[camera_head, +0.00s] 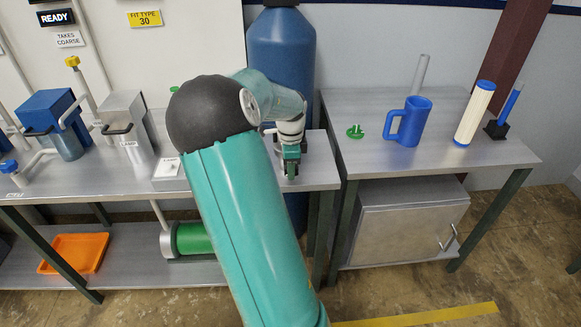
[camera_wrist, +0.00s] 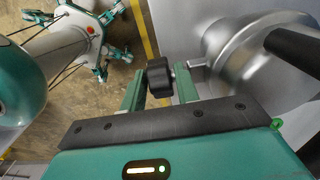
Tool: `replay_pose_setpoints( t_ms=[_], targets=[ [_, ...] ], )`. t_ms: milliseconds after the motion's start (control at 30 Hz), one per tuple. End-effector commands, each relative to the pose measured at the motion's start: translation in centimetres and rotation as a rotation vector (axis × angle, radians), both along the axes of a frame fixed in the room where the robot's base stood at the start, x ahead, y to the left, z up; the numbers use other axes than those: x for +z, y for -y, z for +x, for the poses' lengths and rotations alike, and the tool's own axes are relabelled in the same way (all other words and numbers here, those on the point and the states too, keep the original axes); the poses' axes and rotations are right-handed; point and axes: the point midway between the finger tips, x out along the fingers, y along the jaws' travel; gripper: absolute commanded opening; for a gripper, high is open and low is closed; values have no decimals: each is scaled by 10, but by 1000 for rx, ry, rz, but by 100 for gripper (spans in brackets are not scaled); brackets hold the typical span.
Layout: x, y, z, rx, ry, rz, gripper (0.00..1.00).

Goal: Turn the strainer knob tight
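A black knob (camera_wrist: 158,77) sits between the two fingers of my gripper (camera_wrist: 160,88) in the wrist view and fills most of the gap. A short metal stem runs from the knob's side toward a rounded silver housing (camera_wrist: 232,55) with a dark bar across it. The fingers appear to be on both sides of the knob, though the exact contact is hard to see. In the head view my gripper (camera_head: 291,163) points down at the right end of the left bench, in front of the blue tank (camera_head: 281,45). The knob cannot be made out there.
The left bench (camera_head: 110,187) carries a blue machine (camera_head: 48,110) and a grey machine (camera_head: 124,108). The right table (camera_head: 460,150) holds a blue jug (camera_head: 412,122), a cream cylinder (camera_head: 475,112) and a small green part (camera_head: 355,131). An orange tray (camera_head: 75,252) lies on the lower shelf.

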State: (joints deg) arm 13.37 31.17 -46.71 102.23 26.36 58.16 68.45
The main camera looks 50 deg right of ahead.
Motion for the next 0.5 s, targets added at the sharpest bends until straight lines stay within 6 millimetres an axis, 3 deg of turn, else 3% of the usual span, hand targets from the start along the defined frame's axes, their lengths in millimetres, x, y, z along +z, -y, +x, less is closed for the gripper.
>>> replay_pose_setpoints(
  t_ms=[267,400,500],
  targets=[
    [-2,0,0,1,1,-1,31],
    [-2,0,0,1,0,0,3],
    [-2,0,0,1,0,0,0]
  ],
)
